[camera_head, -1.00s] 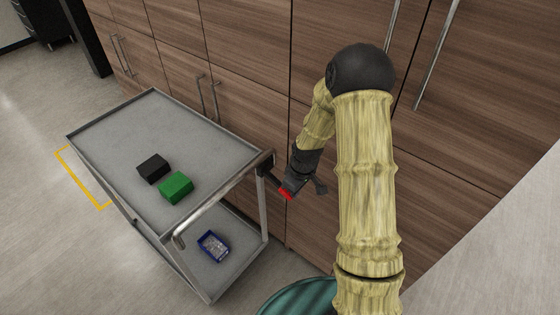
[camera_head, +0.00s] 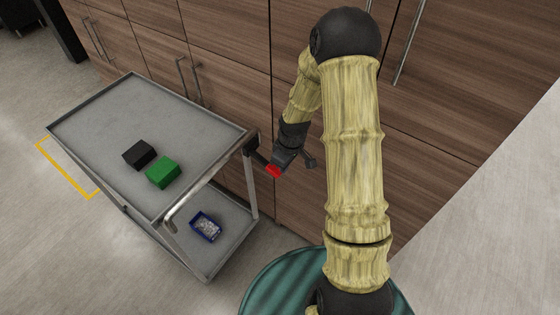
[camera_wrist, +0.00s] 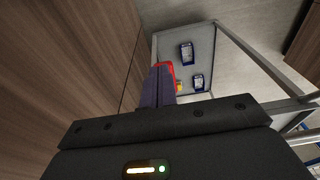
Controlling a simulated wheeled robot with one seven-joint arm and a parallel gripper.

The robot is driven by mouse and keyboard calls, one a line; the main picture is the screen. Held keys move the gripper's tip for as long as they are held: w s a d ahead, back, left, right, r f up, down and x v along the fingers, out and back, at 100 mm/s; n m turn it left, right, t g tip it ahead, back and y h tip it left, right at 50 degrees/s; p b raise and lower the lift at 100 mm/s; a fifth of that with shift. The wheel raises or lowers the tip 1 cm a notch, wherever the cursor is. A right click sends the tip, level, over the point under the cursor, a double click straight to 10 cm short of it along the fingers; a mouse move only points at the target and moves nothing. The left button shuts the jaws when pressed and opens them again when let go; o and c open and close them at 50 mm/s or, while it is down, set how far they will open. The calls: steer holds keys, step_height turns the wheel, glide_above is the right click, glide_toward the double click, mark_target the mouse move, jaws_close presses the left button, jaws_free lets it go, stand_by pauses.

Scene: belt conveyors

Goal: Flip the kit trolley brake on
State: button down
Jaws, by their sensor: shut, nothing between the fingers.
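The kit trolley (camera_head: 120,108) is a grey metal cart with two shelves, left of my arm. A black bracket (camera_head: 251,146) sits at its right corner. A dark brake lever with a red end (camera_head: 273,171) sticks out from it toward my gripper. My gripper (camera_head: 281,163) is shut and right at the red end; whether they touch is hard to tell. In the wrist view the shut fingers (camera_wrist: 158,88) cover part of the red end (camera_wrist: 166,67), with the trolley (camera_wrist: 228,100) beyond.
A black block (camera_head: 139,155) and a green block (camera_head: 163,172) stand on the top shelf. Wooden cabinets (camera_head: 225,80) stand close behind the trolley and gripper. Floor at the lower left is clear.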

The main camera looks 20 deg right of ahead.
steer(key=s+d+r+b, duration=0.1)
steer(key=s+d+r, duration=0.5)
steer(key=s, duration=0.1)
steer(key=shift+r, duration=0.25)
steer(key=shift+w, duration=0.1)
steer(key=shift+a+r, duration=0.1)
steer(key=s+a+r+m+t, duration=0.1)
steer(key=s+a+r+m, duration=0.5)
steer(key=s+r+m, duration=0.2)
step_height(320, 180, up, 2)
steer(key=shift+s+a+r+t+h, duration=0.1)
steer(key=shift+s+a+t+h, duration=0.2)
steer(key=shift+s+a+h, duration=0.1)
